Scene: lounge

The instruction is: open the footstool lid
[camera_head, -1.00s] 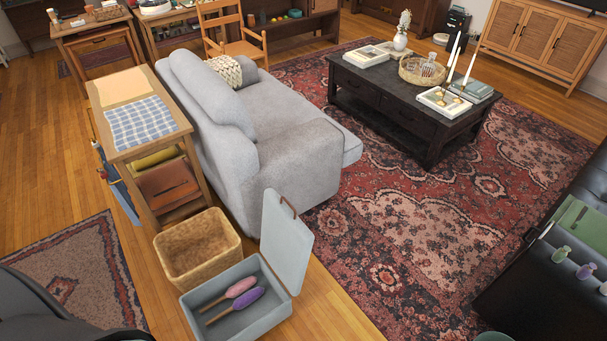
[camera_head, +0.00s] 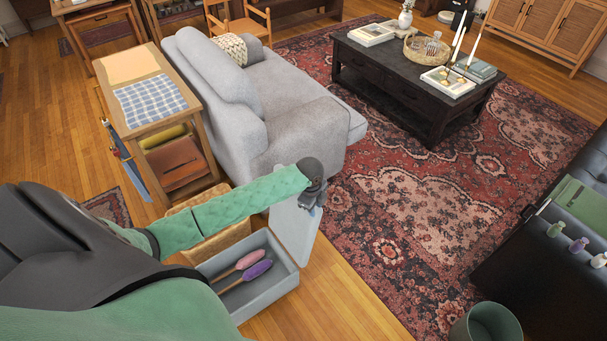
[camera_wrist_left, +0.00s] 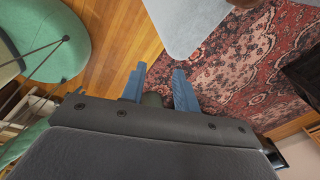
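The footstool (camera_head: 277,288) is a grey box at the lower middle of the head view, beside the sofa. Its pale grey lid (camera_head: 295,236) stands up, swung open on the right side; my arm hides its upper part. A pink and a purple duster (camera_head: 256,270) lie inside. My left arm reaches across from the left, covering the box's left part. My left gripper (camera_head: 311,205) is by the lid's top edge; I cannot tell whether it touches. In the left wrist view its two blue-grey fingers (camera_wrist_left: 160,88) are apart, with nothing seen between them. My right gripper is out of view.
A wicker basket (camera_head: 228,238) stands just behind the footstool, partly hidden by my arm. The grey sofa (camera_head: 300,125) is beyond it. A side table (camera_head: 118,72) is at left. A green bin (camera_head: 487,325) stands at lower right. The rug (camera_head: 400,240) between is clear.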

